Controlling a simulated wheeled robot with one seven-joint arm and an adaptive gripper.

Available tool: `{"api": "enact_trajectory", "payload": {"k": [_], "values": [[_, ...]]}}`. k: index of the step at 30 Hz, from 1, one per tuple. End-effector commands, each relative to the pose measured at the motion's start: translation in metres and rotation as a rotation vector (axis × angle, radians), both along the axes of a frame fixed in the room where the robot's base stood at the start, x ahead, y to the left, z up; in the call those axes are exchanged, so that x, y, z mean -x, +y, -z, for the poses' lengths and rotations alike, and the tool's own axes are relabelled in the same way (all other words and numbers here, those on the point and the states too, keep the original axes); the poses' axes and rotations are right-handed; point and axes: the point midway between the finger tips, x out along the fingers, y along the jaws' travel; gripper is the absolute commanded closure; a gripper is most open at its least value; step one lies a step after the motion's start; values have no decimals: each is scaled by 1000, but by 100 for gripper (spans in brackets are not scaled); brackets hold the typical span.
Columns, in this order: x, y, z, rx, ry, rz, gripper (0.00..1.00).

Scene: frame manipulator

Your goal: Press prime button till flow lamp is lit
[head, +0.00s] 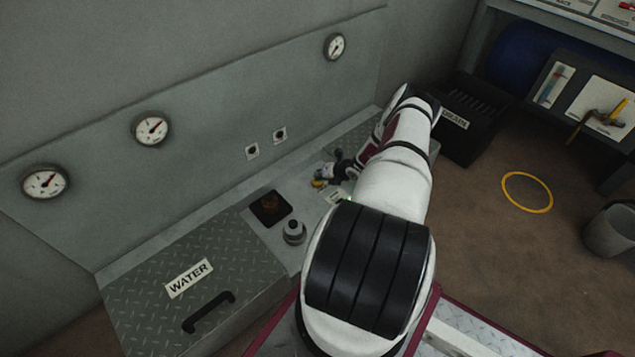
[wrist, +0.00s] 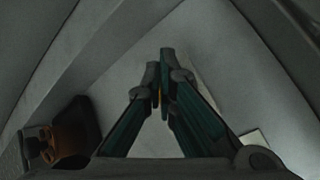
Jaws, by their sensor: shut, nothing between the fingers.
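My gripper (head: 322,180) is shut and empty, low over the grey console beneath the gauge panel. Its closed fingers (wrist: 161,65) fill the middle of the wrist view. A small yellow part (head: 318,184) shows right at the fingertips. It may be the prime button, but the fingers hide most of it and I cannot tell if they touch it. No readable label names either.
A metal knob (head: 294,232) stands near the black plate. A WATER lid (head: 225,255) lies left, a black DRAIN bin (head: 478,118) right. A white label (head: 338,196) lies beside my gripper.

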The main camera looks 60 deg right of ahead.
Motion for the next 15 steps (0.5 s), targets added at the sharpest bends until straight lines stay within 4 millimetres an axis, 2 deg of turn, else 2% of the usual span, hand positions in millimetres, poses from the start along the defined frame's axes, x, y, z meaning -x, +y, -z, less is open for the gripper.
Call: {"api": "enact_trajectory", "payload": {"k": [15], "values": [[0, 0, 6, 0, 0, 0, 100]]}}
